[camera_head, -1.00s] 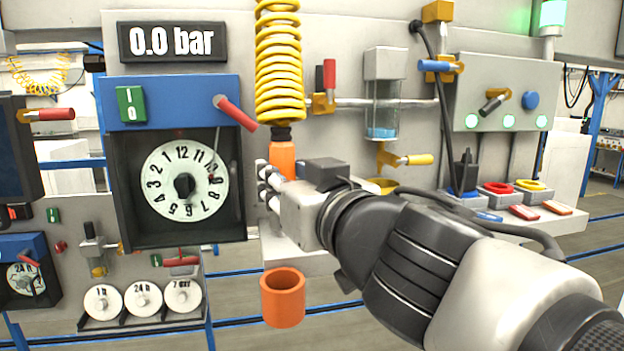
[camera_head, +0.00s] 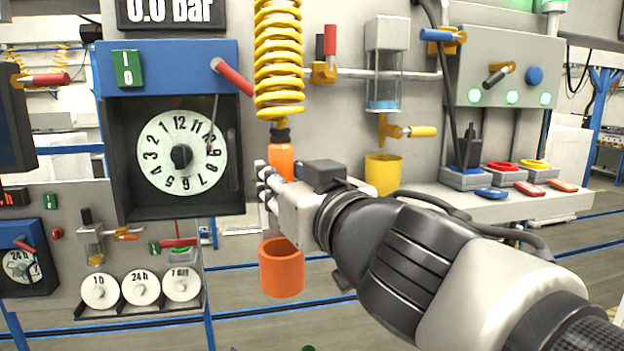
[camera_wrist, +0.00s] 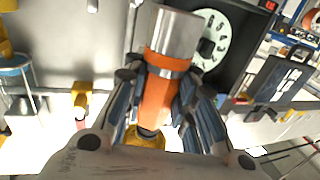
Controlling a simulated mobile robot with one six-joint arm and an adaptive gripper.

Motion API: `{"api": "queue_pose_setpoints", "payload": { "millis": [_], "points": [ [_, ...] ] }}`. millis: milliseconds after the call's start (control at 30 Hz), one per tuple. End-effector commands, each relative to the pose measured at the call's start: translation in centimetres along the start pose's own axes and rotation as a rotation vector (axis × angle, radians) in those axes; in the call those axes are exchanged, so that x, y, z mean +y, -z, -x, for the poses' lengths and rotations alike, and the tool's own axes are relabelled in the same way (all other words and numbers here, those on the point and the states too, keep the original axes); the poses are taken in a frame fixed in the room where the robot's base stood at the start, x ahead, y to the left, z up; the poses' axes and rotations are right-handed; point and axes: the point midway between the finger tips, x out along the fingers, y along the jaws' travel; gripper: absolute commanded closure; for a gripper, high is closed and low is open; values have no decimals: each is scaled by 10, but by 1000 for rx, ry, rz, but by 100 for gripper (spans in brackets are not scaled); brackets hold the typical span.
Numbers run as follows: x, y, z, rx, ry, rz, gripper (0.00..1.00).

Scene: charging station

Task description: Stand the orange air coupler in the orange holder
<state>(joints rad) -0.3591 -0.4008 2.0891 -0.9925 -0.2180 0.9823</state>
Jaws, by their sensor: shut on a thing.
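The orange air coupler (camera_head: 281,158) hangs at the lower end of the yellow coiled hose (camera_head: 279,65), below a black collar. My gripper (camera_head: 268,180) is shut on the coupler from the right side; the coupler looks upright. In the wrist view the coupler (camera_wrist: 157,95) lies between the fingers of my gripper (camera_wrist: 158,98), with its bare metal end pointing up in that picture. The orange holder (camera_head: 282,271) is an open-topped cup, below the coupler in the head view and apart from it. The holder does not show clearly in the wrist view.
A dial box (camera_head: 181,150) with a red lever stands close on the left. A yellow cup (camera_head: 383,174) and a shelf (camera_head: 470,208) with colored blocks lie behind my arm on the right. Open space shows around the holder.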

Motion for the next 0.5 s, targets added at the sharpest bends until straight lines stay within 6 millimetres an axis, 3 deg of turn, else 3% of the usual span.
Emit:
{"api": "queue_pose_setpoints", "payload": {
  "millis": [500],
  "points": [
    [0, -33, -3, 3, 1, 0, 100]
  ]
}}
